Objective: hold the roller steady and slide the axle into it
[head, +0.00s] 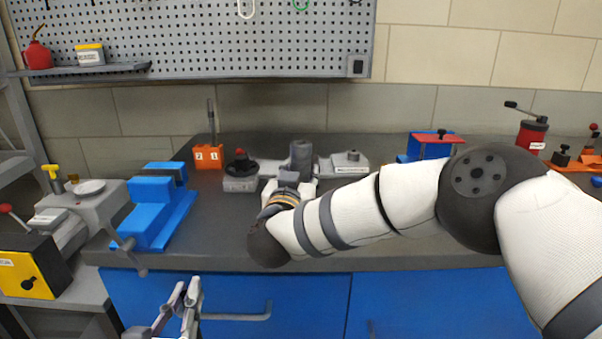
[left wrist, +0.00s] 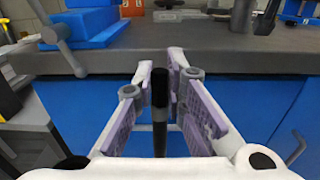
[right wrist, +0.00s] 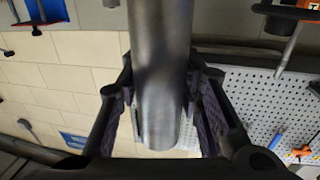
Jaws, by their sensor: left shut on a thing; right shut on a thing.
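The roller is a thick grey metal cylinder (right wrist: 160,75), held upright between the fingers of my right gripper (right wrist: 163,95). In the head view the roller (head: 301,155) stands up above the wrist, over the bench; my right arm hides most of that gripper (head: 287,183). My left gripper (head: 184,300) is low in front of the bench's blue front. In the left wrist view its fingers (left wrist: 160,85) are shut on a thin dark rod, the axle (left wrist: 160,110), which points roughly upright. The axle and the roller are well apart.
A blue vise (head: 155,215) stands on the bench (head: 220,240) at left. An orange numbered block (head: 208,157) with a thin upright rod (head: 211,118) is behind it. A grey fixture with a red knob (head: 240,170) sits near the roller. The bench front between the arms is clear.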

